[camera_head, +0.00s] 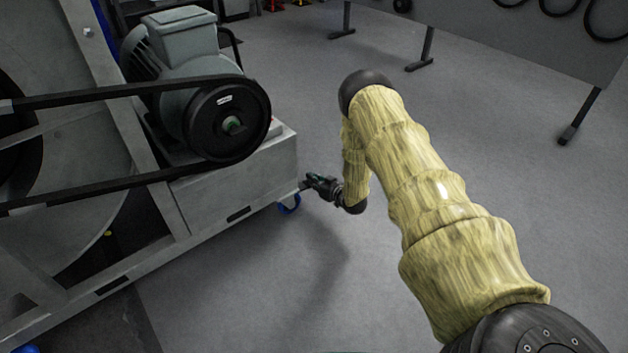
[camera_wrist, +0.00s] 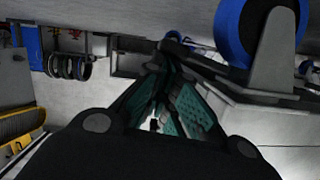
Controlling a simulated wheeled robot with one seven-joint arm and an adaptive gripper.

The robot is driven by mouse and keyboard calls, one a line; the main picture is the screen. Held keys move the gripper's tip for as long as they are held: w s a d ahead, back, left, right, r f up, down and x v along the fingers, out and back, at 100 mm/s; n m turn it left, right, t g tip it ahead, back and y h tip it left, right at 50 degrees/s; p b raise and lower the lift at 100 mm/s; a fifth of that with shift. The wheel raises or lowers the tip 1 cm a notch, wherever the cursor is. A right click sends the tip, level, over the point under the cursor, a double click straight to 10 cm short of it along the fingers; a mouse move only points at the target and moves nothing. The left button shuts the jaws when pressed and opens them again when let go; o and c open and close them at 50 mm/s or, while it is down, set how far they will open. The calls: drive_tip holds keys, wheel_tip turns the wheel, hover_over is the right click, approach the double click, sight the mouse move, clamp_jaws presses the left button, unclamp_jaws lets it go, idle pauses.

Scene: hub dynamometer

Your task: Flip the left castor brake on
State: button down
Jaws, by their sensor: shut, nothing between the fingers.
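In the head view, a castor with a blue wheel (camera_head: 289,205) sits under the near right corner of the grey machine frame (camera_head: 240,180). My gripper (camera_head: 308,183) is low beside that corner, just right of and slightly above the wheel. In the wrist view, a blue castor wheel (camera_wrist: 232,32) and its grey fork (camera_wrist: 276,55) fill the upper right. My gripper (camera_wrist: 172,46) points past it, with teal-lined fingers shut and nothing between them. I cannot make out a brake lever or its position. I cannot tell whether the fingertips touch the castor.
Part of another blue castor (camera_head: 28,348) shows at the bottom left of the head view. A motor with a black pulley (camera_head: 226,118) and belt sits on the frame. The floor (camera_head: 290,270) in front is clear. A grey panel on feet (camera_head: 520,45) stands behind.

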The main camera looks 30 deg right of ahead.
drive_tip(key=shift+r, duration=0.1)
drive_tip(key=shift+d+r+p, duration=0.15)
drive_tip(key=shift+r+p, duration=0.45)
drive_tip(key=r+p+v, duration=0.2)
drive_tip(key=p+v, duration=0.4)
drive_tip(key=v, duration=0.4)
drive_tip(key=shift+d+r, duration=0.25)
drive_tip(key=shift+d, duration=0.1)
drive_tip(key=shift+w, duration=0.1)
